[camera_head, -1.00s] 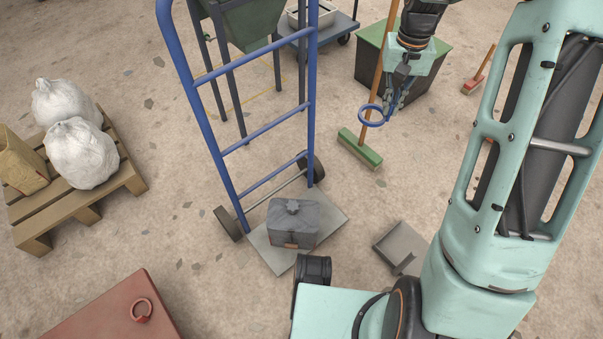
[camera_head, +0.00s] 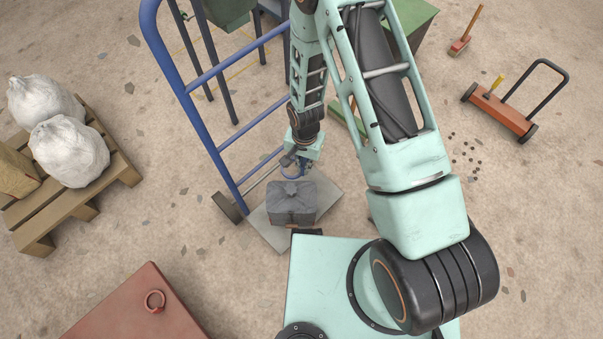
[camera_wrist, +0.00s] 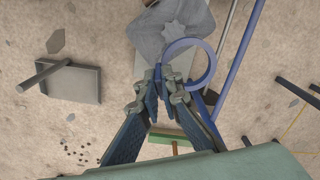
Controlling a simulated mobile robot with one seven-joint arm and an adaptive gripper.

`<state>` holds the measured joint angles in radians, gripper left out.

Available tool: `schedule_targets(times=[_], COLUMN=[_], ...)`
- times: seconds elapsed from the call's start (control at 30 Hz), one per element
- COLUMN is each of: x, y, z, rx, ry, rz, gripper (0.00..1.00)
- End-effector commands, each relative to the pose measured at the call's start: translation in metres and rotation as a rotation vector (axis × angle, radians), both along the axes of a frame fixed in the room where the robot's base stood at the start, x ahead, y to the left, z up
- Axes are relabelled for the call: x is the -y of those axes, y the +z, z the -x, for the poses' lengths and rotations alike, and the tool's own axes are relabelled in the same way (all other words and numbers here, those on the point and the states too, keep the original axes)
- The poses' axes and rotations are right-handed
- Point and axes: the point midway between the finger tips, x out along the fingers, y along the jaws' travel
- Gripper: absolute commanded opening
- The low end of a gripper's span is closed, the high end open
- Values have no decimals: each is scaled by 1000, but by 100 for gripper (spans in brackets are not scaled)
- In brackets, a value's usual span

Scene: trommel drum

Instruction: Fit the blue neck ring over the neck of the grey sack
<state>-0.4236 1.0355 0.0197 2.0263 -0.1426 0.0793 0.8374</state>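The grey sack (camera_head: 292,205) sits on the toe plate of a blue hand truck, its gathered neck on top. In the wrist view the sack (camera_wrist: 158,32) is at the top, its neck star-shaped from above. The blue neck ring (camera_head: 285,174) is held behind and above the sack in the head view. My gripper (camera_wrist: 165,78) is shut on the ring's edge. In the head view my gripper (camera_head: 300,163) is small and partly hidden by my wrist.
The hand truck's blue frame (camera_head: 217,148) rises close left of my gripper. A dustpan (camera_wrist: 72,82) lies on the floor. A pallet (camera_head: 118,172) with white sacks stands at left, a red panel (camera_head: 125,310) at front left, and a red wheeled tool (camera_head: 500,111) at right.

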Motion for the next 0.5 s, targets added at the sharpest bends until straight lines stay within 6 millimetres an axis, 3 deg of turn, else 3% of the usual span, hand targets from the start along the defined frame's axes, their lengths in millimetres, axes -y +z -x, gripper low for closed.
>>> schedule_targets(times=[0.03, 0.2, 0.5], x=[-1, -3, -4], y=[-5, -17, -28], z=[13, 31, 32], rx=[-3, 1, 3], ry=[-5, -27, -31], rz=[4, 2, 1], gripper=[0, 0, 0])
